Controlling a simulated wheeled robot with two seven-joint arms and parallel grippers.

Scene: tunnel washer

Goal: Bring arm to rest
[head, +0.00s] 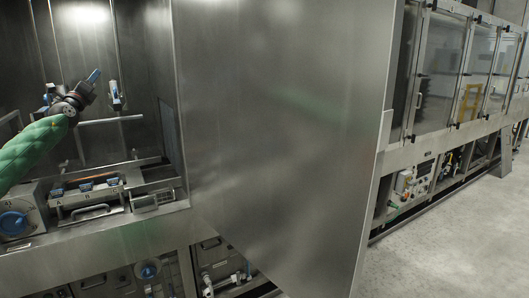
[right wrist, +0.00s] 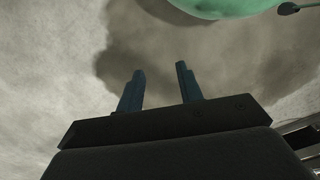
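My left arm, in a green padded sleeve, comes in from the left in the head view. Its dark left gripper (head: 92,80) with blue fingertips is raised inside the open bay of the washer (head: 140,57), above the bay's lower ledge. It points up and to the right. The fingers look close together, but the view is too small to tell whether they are apart, and I see nothing held. My right gripper (right wrist: 160,82) shows in the right wrist view with its two blue-grey fingers spread apart and nothing between them. It is over bare grey floor. The right arm is out of the head view.
A large steel door panel (head: 285,110) stands right of the bay. Glazed washer modules (head: 440,70) run to the right. Grey floor (head: 440,245) is clear.

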